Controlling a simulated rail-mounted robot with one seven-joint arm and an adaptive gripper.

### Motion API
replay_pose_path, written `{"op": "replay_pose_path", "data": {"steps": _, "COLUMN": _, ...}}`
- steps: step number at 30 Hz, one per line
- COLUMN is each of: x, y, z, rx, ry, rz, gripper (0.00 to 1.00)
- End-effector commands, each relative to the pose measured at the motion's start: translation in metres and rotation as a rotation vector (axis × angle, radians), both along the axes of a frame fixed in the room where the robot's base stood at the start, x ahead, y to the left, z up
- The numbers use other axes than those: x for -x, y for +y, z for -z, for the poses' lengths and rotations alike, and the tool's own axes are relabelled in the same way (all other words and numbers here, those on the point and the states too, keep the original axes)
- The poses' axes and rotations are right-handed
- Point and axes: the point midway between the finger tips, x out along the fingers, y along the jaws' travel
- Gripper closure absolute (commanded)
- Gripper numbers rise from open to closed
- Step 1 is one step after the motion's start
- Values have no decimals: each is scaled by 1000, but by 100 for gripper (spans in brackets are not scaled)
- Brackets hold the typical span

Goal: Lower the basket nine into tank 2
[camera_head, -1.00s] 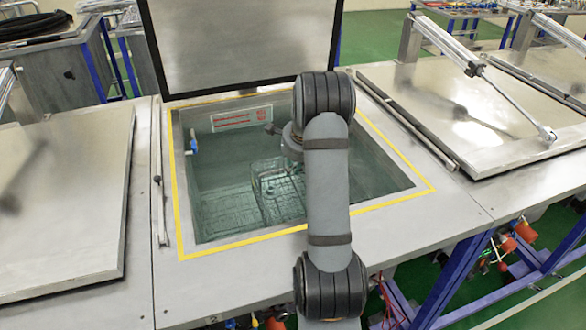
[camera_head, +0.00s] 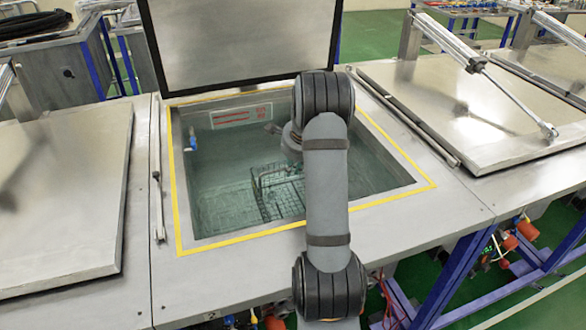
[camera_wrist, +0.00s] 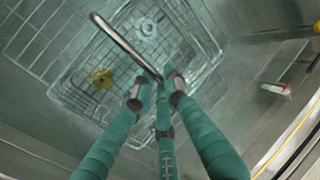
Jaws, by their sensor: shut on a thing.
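The wire basket (camera_head: 278,192) is down inside the open tank (camera_head: 225,241), partly hidden behind my arm in the head view. In the wrist view the basket (camera_wrist: 125,55) lies below my gripper, with its metal handle (camera_wrist: 118,37) rising toward the fingers. My gripper (camera_wrist: 158,90) has teal fingers and is shut on the end of the handle. A yellow round piece and a pale round piece show in the basket. The head view hides my fingers behind the arm. I cannot tell whether the basket touches the tank floor.
The tank's lid (camera_head: 240,45) stands raised at the back. Closed lids lie on the left (camera_head: 65,190) and on the right (camera_head: 470,115). A blue-handled valve (camera_head: 193,140) and a red-and-white label (camera_head: 241,117) are on the tank's inner walls. A yellow line borders the opening.

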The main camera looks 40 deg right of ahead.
Motion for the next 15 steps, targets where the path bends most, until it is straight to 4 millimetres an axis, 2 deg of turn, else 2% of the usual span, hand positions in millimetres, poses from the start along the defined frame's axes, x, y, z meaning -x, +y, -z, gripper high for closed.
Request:
{"op": "replay_pose_path", "data": {"steps": 6, "x": 3, "y": 1, "z": 10, "rx": -6, "ry": 11, "rz": -1, "gripper": 100}}
{"op": "replay_pose_path", "data": {"steps": 15, "x": 3, "y": 2, "z": 12, "rx": -7, "ry": 12, "rz": -1, "gripper": 100}}
